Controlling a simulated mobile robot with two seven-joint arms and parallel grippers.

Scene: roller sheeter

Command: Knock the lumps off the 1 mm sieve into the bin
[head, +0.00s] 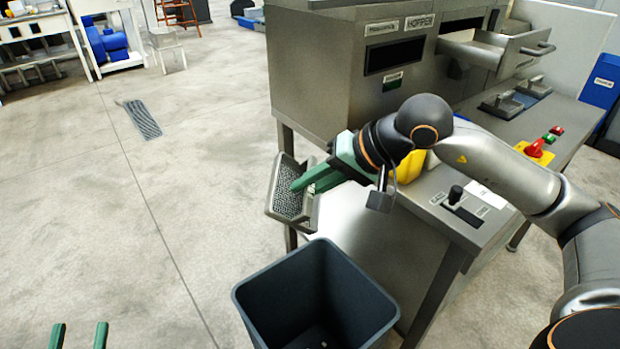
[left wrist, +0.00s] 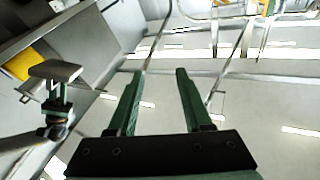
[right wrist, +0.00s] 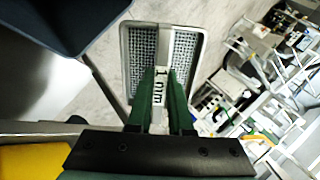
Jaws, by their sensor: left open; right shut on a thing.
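The 1 mm sieve (head: 287,201) is a grey framed mesh tray, tilted steeply, above and behind the bin in the head view. My right gripper (head: 297,186) is shut on it. In the right wrist view the sieve (right wrist: 136,68) shows its mesh and a "1 mm" label between the fingers of my right gripper (right wrist: 162,78). I cannot make out lumps on the mesh. The dark grey bin (head: 262,300) stands open on the floor, with a few small dark bits at its bottom. My left gripper (head: 80,334) is open and empty at the lower left, also in its wrist view (left wrist: 160,75).
The steel machine (head: 310,75) with a hopper label and its bench (head: 475,232) stand right of the sieve. The floor left of the bin is clear.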

